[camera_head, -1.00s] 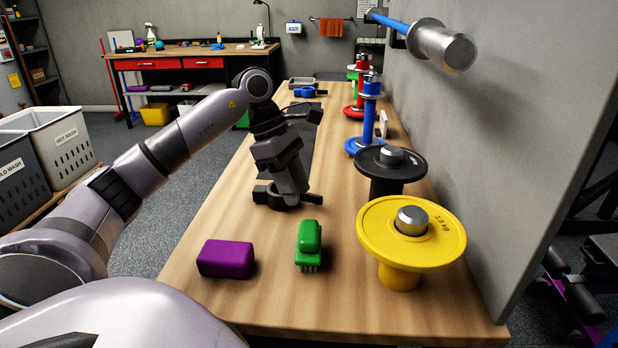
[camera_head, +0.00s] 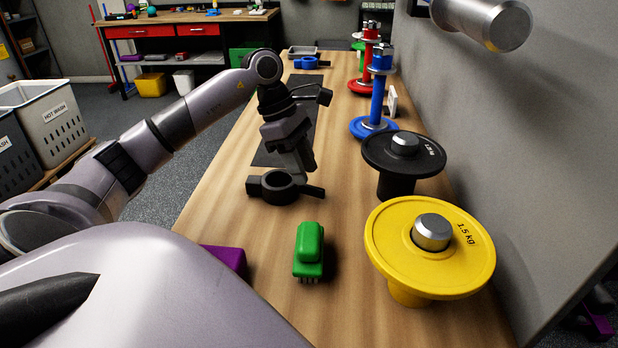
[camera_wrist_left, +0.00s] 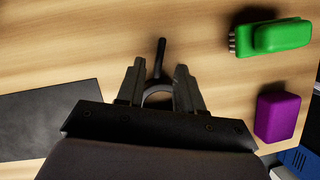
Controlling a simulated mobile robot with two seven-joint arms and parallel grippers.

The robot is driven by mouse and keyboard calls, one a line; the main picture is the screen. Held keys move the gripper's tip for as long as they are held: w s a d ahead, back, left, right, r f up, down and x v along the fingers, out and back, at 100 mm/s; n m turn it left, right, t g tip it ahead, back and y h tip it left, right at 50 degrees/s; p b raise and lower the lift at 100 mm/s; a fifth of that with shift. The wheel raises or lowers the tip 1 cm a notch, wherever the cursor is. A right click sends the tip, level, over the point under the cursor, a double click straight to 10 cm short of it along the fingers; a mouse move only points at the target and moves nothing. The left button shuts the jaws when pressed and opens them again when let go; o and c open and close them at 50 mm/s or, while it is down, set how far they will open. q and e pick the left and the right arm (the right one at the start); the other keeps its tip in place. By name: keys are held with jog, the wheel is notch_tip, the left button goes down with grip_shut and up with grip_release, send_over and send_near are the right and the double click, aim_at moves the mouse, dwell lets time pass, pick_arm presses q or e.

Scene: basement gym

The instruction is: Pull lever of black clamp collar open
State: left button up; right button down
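The black clamp collar (camera_head: 278,194) lies on the wooden bench, a ring with a lever-like bar (camera_head: 314,191) sticking out to the right. My left gripper (camera_head: 306,168) is just behind and above it in the head view. In the left wrist view the gripper (camera_wrist_left: 158,78) is open, fingers apart. The collar's ring (camera_wrist_left: 158,94) shows beyond and between the fingers, with its bar (camera_wrist_left: 160,58) pointing up past the fingertips. Part of the ring is hidden by the gripper body. I cannot tell whether the fingers touch it. My right gripper is not in view.
A green brush (camera_head: 309,246) and a purple block (camera_head: 230,258) lie in front of the collar. Yellow (camera_head: 400,275) and black (camera_head: 390,160) weight plates stand to the right. A dark mat (camera_head: 270,152) lies behind. A blue collar (camera_head: 307,63) is far back.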

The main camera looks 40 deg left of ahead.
aim_at(311, 186)
pick_arm(q)
jog(key=shift+x, duration=1.85)
grip_shut()
jog(key=shift+w+a+n+t+b, duration=0.15)
jog(key=shift+n+t+b, duration=0.25)
jog(key=shift+n, duration=0.5)
grip_release()
